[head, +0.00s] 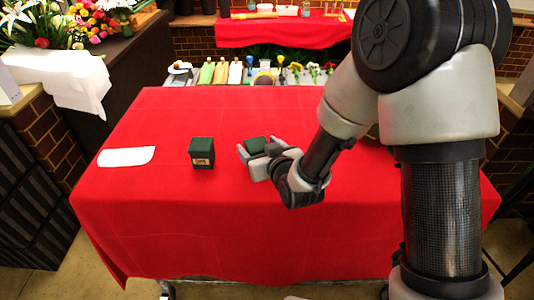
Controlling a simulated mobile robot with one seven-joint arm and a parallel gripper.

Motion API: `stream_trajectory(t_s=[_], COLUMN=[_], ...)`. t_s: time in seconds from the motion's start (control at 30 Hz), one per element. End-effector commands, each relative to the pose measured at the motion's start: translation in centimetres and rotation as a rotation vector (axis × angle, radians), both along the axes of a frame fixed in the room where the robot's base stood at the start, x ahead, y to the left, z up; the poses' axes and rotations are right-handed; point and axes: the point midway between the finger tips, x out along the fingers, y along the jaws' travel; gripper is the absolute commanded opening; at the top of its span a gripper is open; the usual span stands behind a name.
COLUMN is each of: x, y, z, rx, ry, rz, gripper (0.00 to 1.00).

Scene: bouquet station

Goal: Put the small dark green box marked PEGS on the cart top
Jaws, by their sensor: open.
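A small dark green box (202,151) with a pale label on its front stands on the red-draped top (200,230), left of my gripper; its lettering is too small to read. A second dark green box (257,143) shows at my gripper (257,153), its lower part hidden behind the fingers. My gripper is open, low over the right-middle of the red top, with a finger on either side of this second box in the picture. I cannot tell whether the fingers touch it or whether it rests on the cloth. No PEGS marking is readable.
A folded white cloth (126,157) lies at the left of the red top. Behind is a shelf with flowers and rolls (235,73), and a farther red-covered table (285,30). Flowers (90,20) stand at the upper left. The front of the red top is clear.

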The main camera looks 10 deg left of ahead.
Motion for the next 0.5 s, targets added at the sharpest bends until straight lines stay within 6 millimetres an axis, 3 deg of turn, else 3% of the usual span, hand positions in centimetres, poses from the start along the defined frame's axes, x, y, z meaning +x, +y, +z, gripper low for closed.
stream_trajectory(t_s=[0.2,0.5], x=[-3.2,-6.2], y=[-2.4,-4.5], z=[1.4,3.3], rx=[-0.001,-0.001], ry=[-0.001,0.004], rz=[-0.001,0.002], gripper=[0.69,0.69])
